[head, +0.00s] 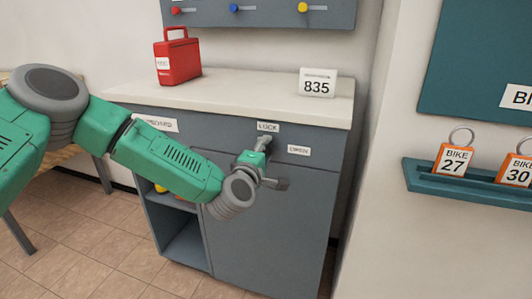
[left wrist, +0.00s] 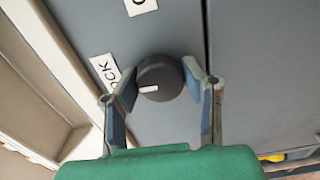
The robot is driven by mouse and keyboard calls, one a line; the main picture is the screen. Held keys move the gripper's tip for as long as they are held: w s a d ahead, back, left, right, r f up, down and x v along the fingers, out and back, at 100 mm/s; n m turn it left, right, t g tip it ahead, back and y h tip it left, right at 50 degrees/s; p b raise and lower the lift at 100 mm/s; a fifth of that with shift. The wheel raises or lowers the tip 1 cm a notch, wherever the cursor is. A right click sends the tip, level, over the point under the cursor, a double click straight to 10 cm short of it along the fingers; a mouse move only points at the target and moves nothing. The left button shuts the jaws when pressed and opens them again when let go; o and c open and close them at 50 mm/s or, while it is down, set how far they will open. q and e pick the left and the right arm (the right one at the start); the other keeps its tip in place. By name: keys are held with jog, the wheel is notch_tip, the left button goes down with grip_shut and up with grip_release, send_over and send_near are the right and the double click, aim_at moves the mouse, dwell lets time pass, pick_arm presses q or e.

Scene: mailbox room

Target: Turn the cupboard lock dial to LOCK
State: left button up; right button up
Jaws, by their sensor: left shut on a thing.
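The grey cupboard door (head: 265,225) carries a LOCK label (head: 268,127) above my left gripper (head: 262,168) and a second label (head: 299,150), probably OPEN, to its right. In the left wrist view, the dark round dial (left wrist: 165,75) sits between the two fingers of my left gripper (left wrist: 160,84), which is shut on it. The dial's white mark points left, toward the side of the LOCK label (left wrist: 103,68) and slightly below it. Part of the other label (left wrist: 140,6) shows at the top. In the head view the gripper hides the dial. My right gripper is out of view.
A red case (head: 178,62) and an 835 sign (head: 318,84) stand on the white countertop (head: 235,87). Open shelves (head: 185,245) are left of the door. A teal ledge (head: 470,188) with bike tags is on the right wall.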

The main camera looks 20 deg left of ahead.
pick_arm(q)
jog(key=shift+s+f+n, duration=0.2)
jog(key=shift+f+n, duration=0.1)
jog(key=shift+f, duration=0.2)
jog(key=o, duration=0.9)
jog(key=shift+o, duration=1.4)
jog(key=shift+a+r, duration=0.1)
jog(key=shift+r, duration=0.1)
jog(key=s, duration=1.1)
jog(key=shift+s+a, duration=0.25)
jog(key=shift+s, duration=0.15)
